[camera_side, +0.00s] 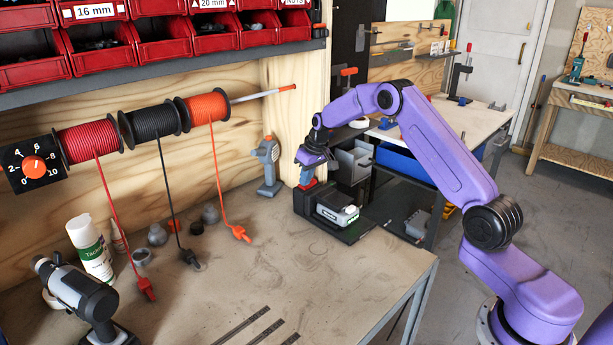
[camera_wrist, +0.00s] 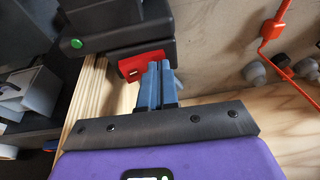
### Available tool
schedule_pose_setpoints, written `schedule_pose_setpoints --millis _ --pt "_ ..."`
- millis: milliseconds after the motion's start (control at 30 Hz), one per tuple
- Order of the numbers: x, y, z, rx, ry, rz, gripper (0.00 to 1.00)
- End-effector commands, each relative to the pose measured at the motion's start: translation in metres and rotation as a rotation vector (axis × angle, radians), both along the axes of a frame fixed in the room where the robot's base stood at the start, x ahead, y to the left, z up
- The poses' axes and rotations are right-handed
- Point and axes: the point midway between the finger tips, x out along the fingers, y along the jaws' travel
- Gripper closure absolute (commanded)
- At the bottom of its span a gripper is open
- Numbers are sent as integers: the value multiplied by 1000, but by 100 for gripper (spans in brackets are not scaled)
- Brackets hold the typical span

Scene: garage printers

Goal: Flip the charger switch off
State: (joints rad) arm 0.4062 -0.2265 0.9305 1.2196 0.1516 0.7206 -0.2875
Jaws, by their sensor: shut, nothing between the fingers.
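The black charger (camera_side: 302,208) stands at the right end of the workbench, with a grey and black battery pack (camera_side: 337,214) on its front. In the wrist view the charger's black body (camera_wrist: 118,35) fills the top, with a round green light (camera_wrist: 77,43). A red switch (camera_wrist: 133,67) with a dark slot shows at its edge. My gripper (camera_side: 306,177) is just above the charger's back part. In the wrist view its blue-grey fingers (camera_wrist: 161,68) are shut together and empty, right beside the red switch and partly covering it; contact cannot be told.
A grey tool (camera_side: 267,165) stands left of the charger against the wooden wall. An orange cable (camera_side: 220,190) hangs from its spool onto the bench. A drill (camera_side: 80,300) and spray can (camera_side: 90,250) stand at the left. The bench's middle (camera_side: 270,265) is mostly clear.

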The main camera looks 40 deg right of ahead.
Motion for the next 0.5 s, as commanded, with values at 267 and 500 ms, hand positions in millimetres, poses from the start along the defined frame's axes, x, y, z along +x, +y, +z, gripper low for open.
schedule_pose_setpoints --millis 267,500 --pt "0 -6 1 1 2 -2 100" --pt "0 -15 4 0 0 -1 100"
